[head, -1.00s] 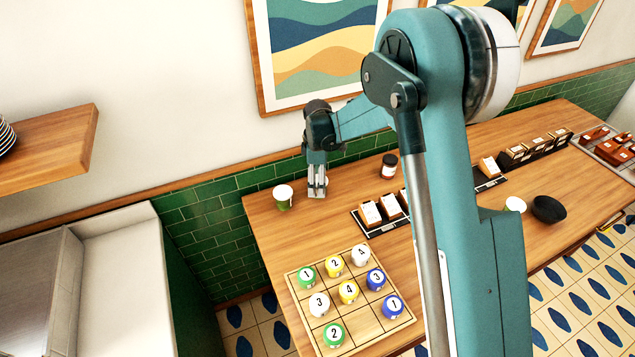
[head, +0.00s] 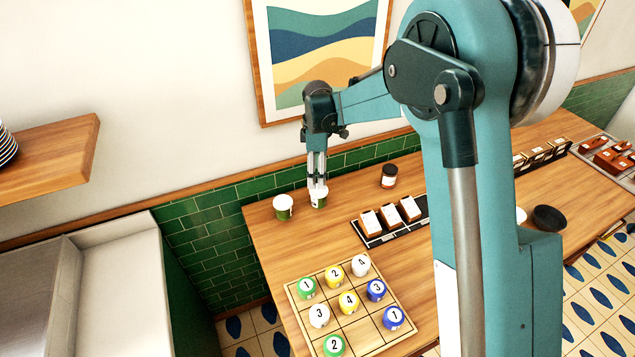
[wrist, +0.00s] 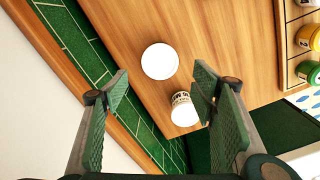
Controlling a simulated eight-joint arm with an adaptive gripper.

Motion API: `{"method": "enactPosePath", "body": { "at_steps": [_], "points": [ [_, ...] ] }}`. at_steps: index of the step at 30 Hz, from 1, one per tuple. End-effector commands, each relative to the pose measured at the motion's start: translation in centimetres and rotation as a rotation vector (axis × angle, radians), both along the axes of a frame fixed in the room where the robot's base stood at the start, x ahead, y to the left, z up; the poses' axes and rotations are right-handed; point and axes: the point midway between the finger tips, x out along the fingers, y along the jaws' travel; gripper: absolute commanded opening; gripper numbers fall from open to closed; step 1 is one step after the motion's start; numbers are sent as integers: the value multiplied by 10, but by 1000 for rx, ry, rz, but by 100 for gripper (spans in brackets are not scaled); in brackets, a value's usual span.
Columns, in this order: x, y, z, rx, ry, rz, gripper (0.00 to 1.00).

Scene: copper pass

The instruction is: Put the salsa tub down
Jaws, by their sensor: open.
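A tub with a white lid and green side (head: 319,201) stands upright on the wooden table near the wall, right below my gripper (head: 317,183). Its round white lid (wrist: 160,61) shows in the wrist view, ahead of and between my spread fingertips (wrist: 160,88). My gripper is open and holds nothing; its fingers point down at the tub. A second, similar tub (head: 283,209) stands just to the left, apart from the first. In the wrist view this second tub (wrist: 183,110) shows small print on its side. I cannot read which tub is salsa.
A gridded wooden board (head: 365,329) with several numbered, coloured pots lies nearer the front. A dark jar (head: 389,176) and a black rack of cards (head: 392,219) stand to the right. The green tiled wall (head: 240,202) runs close behind the tubs.

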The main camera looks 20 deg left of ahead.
Motion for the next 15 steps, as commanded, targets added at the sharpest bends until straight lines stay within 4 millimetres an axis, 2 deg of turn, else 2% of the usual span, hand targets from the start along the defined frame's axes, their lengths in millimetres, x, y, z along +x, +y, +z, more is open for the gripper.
{"method": "enactPosePath", "body": {
  "at_steps": [6, 15],
  "points": [
    [0, 0, 22, 0, 0, 0, 57],
    [0, 0, 28, 0, 0, 0, 57]
  ]
}}
